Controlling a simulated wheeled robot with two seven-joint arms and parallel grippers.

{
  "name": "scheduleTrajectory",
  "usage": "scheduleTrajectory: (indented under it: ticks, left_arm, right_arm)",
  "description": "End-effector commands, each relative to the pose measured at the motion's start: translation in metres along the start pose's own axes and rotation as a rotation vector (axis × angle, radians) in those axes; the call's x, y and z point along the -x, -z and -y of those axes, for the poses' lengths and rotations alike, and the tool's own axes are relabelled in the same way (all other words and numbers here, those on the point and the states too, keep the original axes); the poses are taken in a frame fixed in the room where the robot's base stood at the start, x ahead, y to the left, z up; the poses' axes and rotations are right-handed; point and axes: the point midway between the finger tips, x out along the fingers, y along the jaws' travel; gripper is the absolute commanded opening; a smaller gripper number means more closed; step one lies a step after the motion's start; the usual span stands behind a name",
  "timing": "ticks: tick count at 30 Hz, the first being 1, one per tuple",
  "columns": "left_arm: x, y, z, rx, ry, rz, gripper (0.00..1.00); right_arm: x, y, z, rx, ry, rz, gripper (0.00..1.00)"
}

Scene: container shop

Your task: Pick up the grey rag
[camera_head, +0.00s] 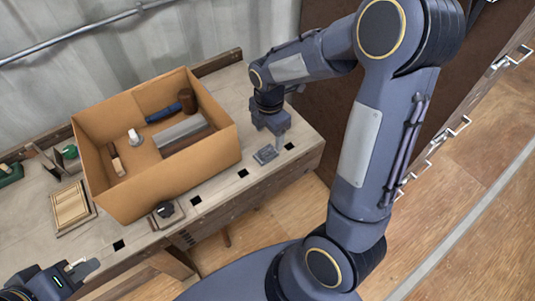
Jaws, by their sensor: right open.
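A small, flat grey piece that looks like the grey rag (265,155) lies on the workbench (222,180) near its right end, to the right of the cardboard box. My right gripper (277,142) points down just above and beside it. It is open, and I cannot tell whether a finger touches the rag. My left gripper (82,268) is low at the left edge of the view, in front of the bench and far from the rag. Its jaws are too unclear to read.
An open cardboard box (188,187) with several tools stands mid-bench. A wooden slatted piece (71,206) and a green-based tool (10,174) are at left. Drawers with handles (459,126) stand at right.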

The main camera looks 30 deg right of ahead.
Motion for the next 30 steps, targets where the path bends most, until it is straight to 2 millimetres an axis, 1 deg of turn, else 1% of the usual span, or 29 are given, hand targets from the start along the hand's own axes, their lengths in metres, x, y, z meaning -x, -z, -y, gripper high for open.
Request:
scheduleTrajectory:
  ticks: [1,5,9,12,15,20,21,30]
  left_arm:
    - [0.0,0.0,0.0,0.0,0.0,0.0,0.25]
    - [0.001,0.0,0.0,0.0,0.0,0.0,0.25]
    - [0.001,0.001,0.0,0.0,0.0,0.0,0.25]
    - [0.001,0.0,0.0,0.0,0.0,0.0,0.25]
    - [0.001,0.0,0.0,0.0,0.0,0.0,0.25]
    - [0.001,0.0,0.0,0.0,0.0,0.0,0.25]
    - [0.001,0.0,0.0,0.0,0.0,0.0,0.25]
    - [0.001,0.0,0.0,0.0,0.0,0.0,0.25]
  right_arm:
    - [-0.007,0.0,0.001,0.0,0.003,0.0,0.67]
    - [-0.023,0.0,0.004,-0.002,0.004,-0.001,0.67]
    - [-0.045,-0.001,0.006,-0.003,0.004,-0.001,0.67]
    - [-0.055,0.0,0.006,-0.002,0.002,-0.001,0.67]
    - [-0.058,-0.001,0.006,-0.003,0.0,-0.001,0.67]
    - [-0.058,-0.001,0.006,-0.003,-0.001,-0.001,0.67]
    - [-0.058,-0.001,0.006,-0.003,-0.001,-0.001,0.66]
    - [-0.058,-0.001,0.005,-0.004,-0.001,-0.002,0.27]
